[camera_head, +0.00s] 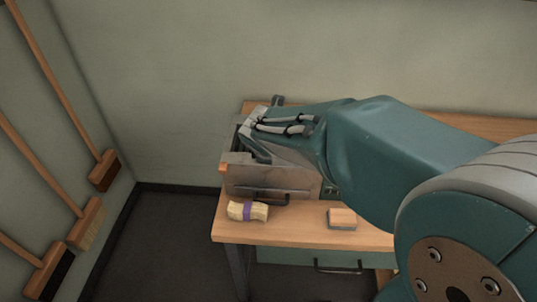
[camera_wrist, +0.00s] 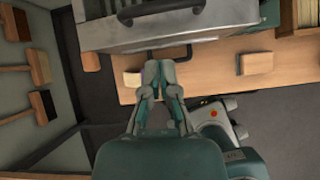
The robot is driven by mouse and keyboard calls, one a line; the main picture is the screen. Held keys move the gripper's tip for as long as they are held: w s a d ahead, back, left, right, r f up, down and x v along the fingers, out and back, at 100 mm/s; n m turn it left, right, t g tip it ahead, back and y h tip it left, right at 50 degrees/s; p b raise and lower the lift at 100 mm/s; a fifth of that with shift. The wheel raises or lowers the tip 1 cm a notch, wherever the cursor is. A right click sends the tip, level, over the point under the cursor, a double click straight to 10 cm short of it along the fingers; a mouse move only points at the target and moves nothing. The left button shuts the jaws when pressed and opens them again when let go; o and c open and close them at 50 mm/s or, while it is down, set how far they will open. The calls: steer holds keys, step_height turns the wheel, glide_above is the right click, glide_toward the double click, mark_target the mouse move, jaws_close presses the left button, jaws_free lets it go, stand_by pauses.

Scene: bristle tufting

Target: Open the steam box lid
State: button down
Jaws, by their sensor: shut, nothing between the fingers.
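The steam box is a grey metal box (camera_head: 275,181) on the bench, with a dark handle low on its front. My gripper (camera_head: 251,130) reaches over the box from the right and hides much of its top. In the wrist view the box (camera_wrist: 105,36) fills the upper part, with a dark bar handle (camera_wrist: 162,11) across it. My gripper (camera_wrist: 159,66) shows below that bar, its fingers close together and empty. Whether the fingers touch the box or the lid, and how the lid stands, I cannot tell.
A pale bristle bundle with a purple band (camera_head: 248,211) and a wooden block (camera_head: 342,218) lie on the wooden bench (camera_head: 300,230) before the box. Several brooms (camera_head: 104,170) hang on the left wall. A drawer handle (camera_head: 338,267) sticks out under the bench top.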

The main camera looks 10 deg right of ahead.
steer(key=shift+n, duration=0.7)
steer(key=x, duration=1)
steer(key=shift+w+a+f, duration=0.15)
steer(key=shift+w+f, duration=0.1)
steer(key=shift+w, duration=0.05)
